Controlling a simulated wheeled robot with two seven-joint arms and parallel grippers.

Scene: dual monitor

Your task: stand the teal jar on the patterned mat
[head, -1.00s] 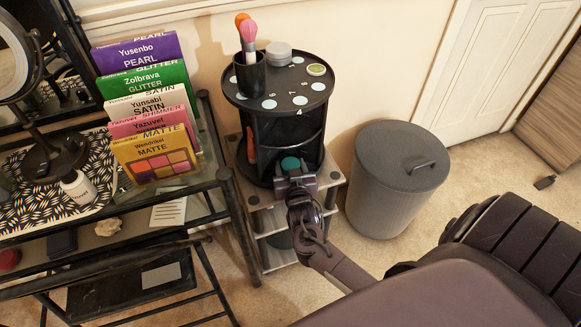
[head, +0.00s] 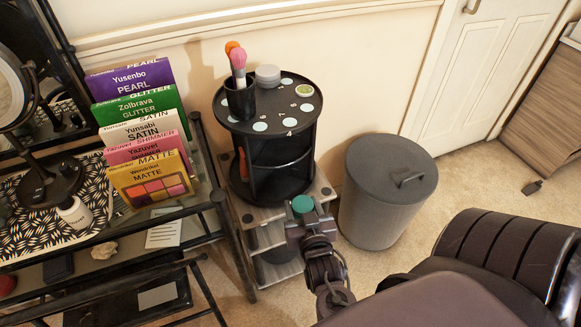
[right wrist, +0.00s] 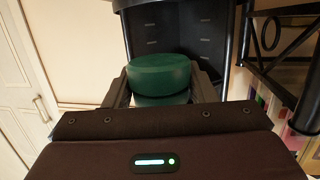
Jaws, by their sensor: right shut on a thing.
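The teal jar (head: 302,204) is held in my right gripper (head: 305,218), in front of the black round organizer. In the right wrist view its green lid (right wrist: 160,72) sits between the two fingers (right wrist: 160,92), with a paler body below. Its lower part is hidden by the gripper. The black-and-white patterned mat (head: 30,232) lies on the glass vanity table at the left, well apart from the jar. My left gripper is not in view.
The round organizer (head: 250,185) stands on a small wooden shelf unit (head: 270,237). A grey bin (head: 385,195) is to the right. On the vanity are upright palettes (head: 150,180), a white bottle (head: 74,213) and a mirror stand (head: 45,188). The vanity's black frame edge (head: 215,185) lies between.

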